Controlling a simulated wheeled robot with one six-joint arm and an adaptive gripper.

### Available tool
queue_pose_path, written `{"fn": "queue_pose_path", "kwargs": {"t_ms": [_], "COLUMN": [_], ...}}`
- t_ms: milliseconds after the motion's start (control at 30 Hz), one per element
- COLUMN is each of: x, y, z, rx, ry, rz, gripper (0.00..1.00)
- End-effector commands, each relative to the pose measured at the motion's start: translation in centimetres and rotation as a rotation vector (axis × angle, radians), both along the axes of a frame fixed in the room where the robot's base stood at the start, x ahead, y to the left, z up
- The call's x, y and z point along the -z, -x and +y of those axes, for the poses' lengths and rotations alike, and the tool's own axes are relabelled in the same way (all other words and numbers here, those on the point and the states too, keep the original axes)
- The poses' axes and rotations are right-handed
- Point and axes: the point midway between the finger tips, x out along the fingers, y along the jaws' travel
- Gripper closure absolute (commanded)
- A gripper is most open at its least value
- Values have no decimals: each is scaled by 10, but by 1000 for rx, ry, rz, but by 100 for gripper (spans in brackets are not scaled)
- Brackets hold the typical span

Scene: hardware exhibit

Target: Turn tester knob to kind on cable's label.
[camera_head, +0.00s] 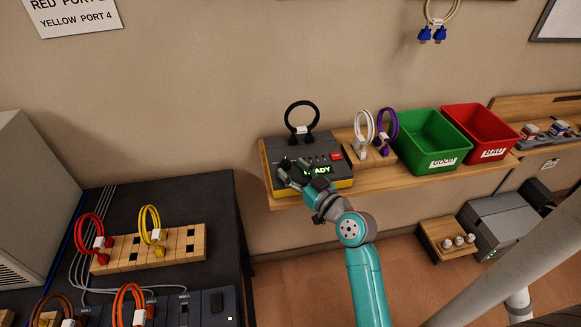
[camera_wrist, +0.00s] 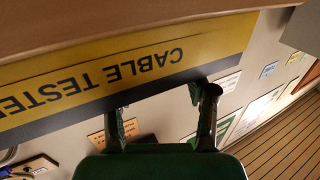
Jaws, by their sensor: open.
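The cable tester (camera_head: 343,184) is a dark box with a yellow band on the wooden shelf. Its green display (camera_head: 322,170) shows "ADY", with the start covered by my gripper. A black cable (camera_head: 300,104) stands looped in its top, with a white label too small to read. A dark round shape, apparently the knob (camera_head: 285,162), sits at the panel's left beside my fingertips; its pointer is not readable. My gripper (camera_head: 290,170) is open at the panel's front left. In the wrist view, its fingers (camera_wrist: 158,98) are apart below the upside-down "CABLE TESTER" front (camera_wrist: 130,72); no knob shows there.
White (camera_head: 363,135) and purple (camera_head: 387,130) cables stand right of the tester. Beyond are a green bin (camera_head: 432,138) marked "GOOD" and a red bin (camera_head: 482,130). A wooden rack (camera_head: 180,253) with red and yellow cables stands on the dark cabinet at left.

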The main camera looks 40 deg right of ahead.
Motion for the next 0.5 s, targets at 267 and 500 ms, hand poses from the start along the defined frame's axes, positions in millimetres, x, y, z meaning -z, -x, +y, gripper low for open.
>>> {"fn": "queue_pose_path", "kwargs": {"t_ms": [267, 500], "x": [1, 1], "y": [56, 89], "z": [7, 12], "rx": [5, 3], "ry": [-2, -1], "rz": [1, 3], "gripper": [43, 43]}}
